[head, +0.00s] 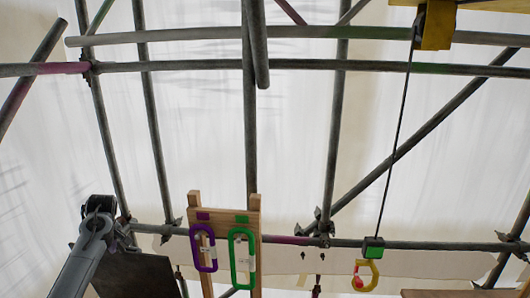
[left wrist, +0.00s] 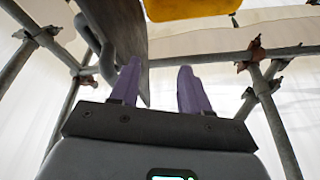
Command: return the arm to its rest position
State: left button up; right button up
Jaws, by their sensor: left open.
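My left arm (head: 85,255) rises from the lower left of the head view, left of the wooden rack. Its fingers cannot be made out there. In the left wrist view my left gripper (left wrist: 159,66) has its two purple fingers well apart, with nothing held between them. A dark grey panel (left wrist: 122,30) shows beyond the left finger; whether they touch, I cannot tell. My right gripper is in neither view.
A wooden rack (head: 254,204) bears a purple carabiner (head: 194,248) and a green carabiner (head: 232,262). A red-and-yellow hook (head: 374,275) hangs below a green block (head: 373,247) on a dark line. Scaffold tubes (head: 200,66) cross the space. A yellow thing (left wrist: 190,8) shows overhead.

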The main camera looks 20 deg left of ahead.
pick_arm(q)
jog(key=s+d+f+m+t+y, duration=0.1)
jog(key=s+d+f+m, duration=0.5)
jog(key=d+f, duration=0.25)
jog(key=s+d+f+m+t+y, duration=0.1)
jog(key=s+d+f+m+y, duration=0.1)
jog(key=s+d+f+m, duration=0.55)
jog(key=s+d+f+m+t+h, duration=0.3)
jog(key=s+d+m, duration=0.5)
jog(key=s+d, duration=1.1)
jog(key=d+n+g+h, duration=0.2)
jog(key=d+n+h, duration=0.2)
jog(key=d, duration=0.5)
notch_tip(320, 180, down, 11)
jog(key=b, duration=1.1)
notch_tip(320, 180, up, 15)
jog(key=p, duration=1.5)
jog(key=shift+p, duration=0.4)
jog(key=shift+s+d+m, duration=0.1)
jog(key=shift+m, duration=0.15)
